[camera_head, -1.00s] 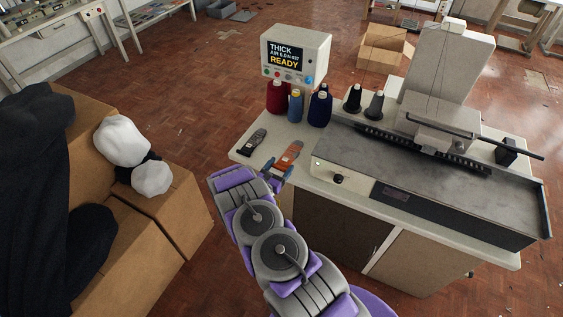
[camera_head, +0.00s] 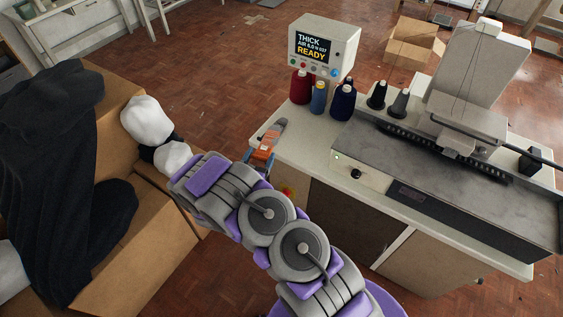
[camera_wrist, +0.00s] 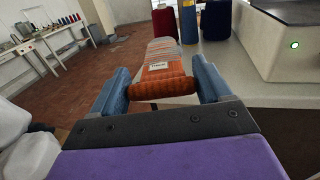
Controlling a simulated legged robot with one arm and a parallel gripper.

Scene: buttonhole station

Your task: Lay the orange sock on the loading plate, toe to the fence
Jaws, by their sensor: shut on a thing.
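The orange sock (camera_wrist: 161,72) shows in the wrist view, with a rolled orange cuff, a pale label and a grey far part. My gripper (camera_wrist: 164,90) is shut on its cuff, blue fingers on either side. In the head view the sock (camera_head: 264,142) is over the left end of the white table, my gripper (camera_head: 258,161) at its near end. I cannot tell whether the sock touches the table. A grey flat bed (camera_head: 400,160) with a dark toothed rail (camera_head: 440,152) lies to the right; I cannot tell whether these are the loading plate and fence.
Several thread spools (camera_head: 319,97) stand behind the sock, near a display box (camera_head: 325,50) reading READY. The white table (camera_head: 300,143) has a small bare patch right of the sock. Cardboard boxes (camera_head: 140,245) with dark cloth and white bundles stand at left.

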